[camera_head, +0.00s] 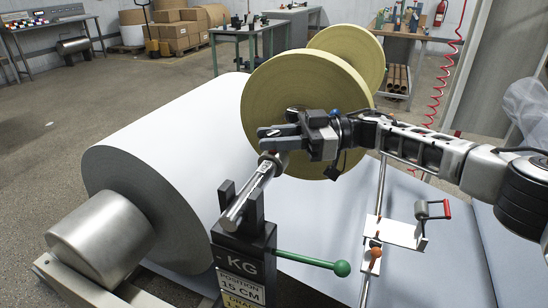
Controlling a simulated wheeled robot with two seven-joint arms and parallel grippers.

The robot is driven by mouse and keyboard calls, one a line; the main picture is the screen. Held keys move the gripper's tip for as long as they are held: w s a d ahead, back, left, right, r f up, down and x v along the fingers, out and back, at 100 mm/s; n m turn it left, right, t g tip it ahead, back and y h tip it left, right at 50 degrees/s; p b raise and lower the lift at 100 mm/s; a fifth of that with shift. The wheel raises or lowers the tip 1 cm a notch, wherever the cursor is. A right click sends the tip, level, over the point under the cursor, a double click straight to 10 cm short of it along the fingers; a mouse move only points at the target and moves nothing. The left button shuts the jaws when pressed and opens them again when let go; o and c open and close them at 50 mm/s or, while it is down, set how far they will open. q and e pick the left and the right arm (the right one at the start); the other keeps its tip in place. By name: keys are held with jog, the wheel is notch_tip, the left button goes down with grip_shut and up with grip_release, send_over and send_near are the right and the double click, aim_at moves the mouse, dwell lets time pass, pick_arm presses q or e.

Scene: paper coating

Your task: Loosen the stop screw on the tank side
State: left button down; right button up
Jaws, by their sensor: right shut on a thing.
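My right gripper (268,138) comes in from the right and is shut at the end of the metal shaft (247,197), just above a round metal collar (271,160). The stop screw appears to be the small part between its fingers, which mostly hide it. The shaft rests slanting in the dark notched stand (243,246) with a "KG" label. My left gripper is not in view.
A large white paper roll (165,140) with a metal core (100,238) lies left of the stand. Yellow discs (262,90) stand behind my right gripper. A green-knobbed lever (310,260) sticks out right of the stand. A red-handled crank (432,211) sits farther right.

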jog(key=shift+a+f+n+g+b, duration=0.15)
jog(key=shift+n+g+b, duration=0.45)
jog(key=shift+g+b, duration=0.45)
jog(key=shift+s, duration=0.1)
jog(key=o, duration=0.9)
jog(key=shift+o, duration=0.2)
jog(key=shift+r, duration=0.25)
